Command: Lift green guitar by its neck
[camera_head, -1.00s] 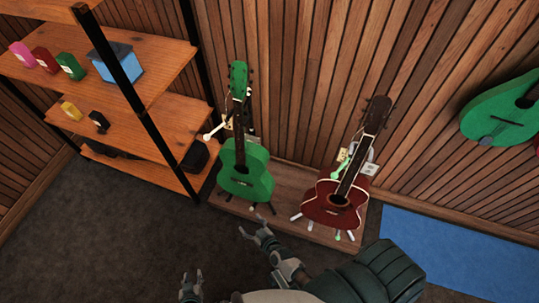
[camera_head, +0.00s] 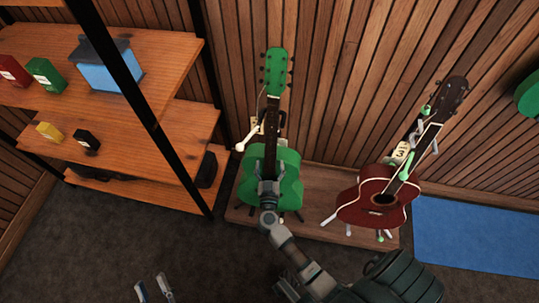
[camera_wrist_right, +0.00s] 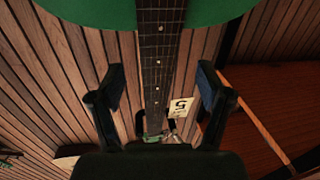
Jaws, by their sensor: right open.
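The green guitar (camera_head: 287,180) stands upright on a stand on a low wooden platform, its dark neck (camera_head: 271,125) rising to a green headstock (camera_head: 277,72). My right gripper (camera_head: 268,172) is open in front of the guitar's body, hiding part of it. In the right wrist view, the green body (camera_wrist_right: 200,10) is at the top and the neck (camera_wrist_right: 157,60) runs down between the spread fingers (camera_wrist_right: 160,95), with visible gaps on both sides. My left gripper (camera_head: 154,288) is low at the bottom edge, empty, with its fingers apart.
A dark red guitar (camera_head: 375,205) stands on the same platform (camera_head: 315,225) to the right. A wooden shelf (camera_head: 150,130) with small boxes and a black post is close on the left. A blue mat (camera_head: 475,240) lies at right. A tag marked 5 (camera_wrist_right: 181,106) is near the neck.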

